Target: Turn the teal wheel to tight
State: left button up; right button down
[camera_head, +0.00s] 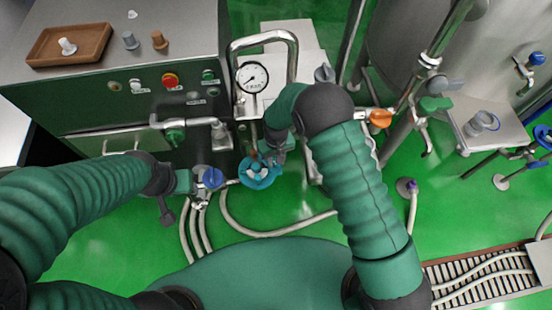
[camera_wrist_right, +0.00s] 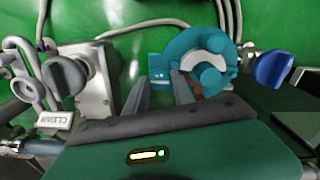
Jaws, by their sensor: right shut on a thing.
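The teal wheel (camera_head: 258,181) sits low in the middle of the head view, beside the pipework below the gauge. My right gripper (camera_head: 267,158) reaches down to it from above. In the right wrist view the teal wheel (camera_wrist_right: 222,47) shows as a thick rim with a pale hub. The fingers of the right gripper (camera_wrist_right: 160,79) are shut on a teal block at its left side. A tight mark cannot be made out. My left gripper (camera_head: 176,193) is left of the wheel, near a blue valve handle; its jaws are unclear.
A pressure gauge (camera_head: 253,77) stands above the wheel. A blue handle (camera_head: 213,178) is close on its left. Pale hoses (camera_head: 285,230) run over the green floor.

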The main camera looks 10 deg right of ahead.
jog(key=shift+w+r, duration=0.1)
jog(key=shift+w, duration=0.1)
jog(key=c, duration=1.1)
grip_release()
jog(key=shift+a, duration=0.1)
jog(key=shift+o, duration=0.2)
jog(key=shift+s, duration=0.1)
notch_tip(320, 180, up, 16)
jog(key=shift+r, duration=0.25)
jog(key=s+d+r+m+t, duration=0.1)
jog(key=s+d+r, duration=0.1)
jog(key=s+d, duration=0.4)
jog(key=s+d+r+m+t, duration=0.1)
jog(key=s+d, duration=0.6)
jog(key=s, duration=0.2)
jog(key=shift+s+d+r+m+t, duration=0.3)
jog(key=shift+r+m, duration=0.05)
jog(key=shift+m, duration=0.05)
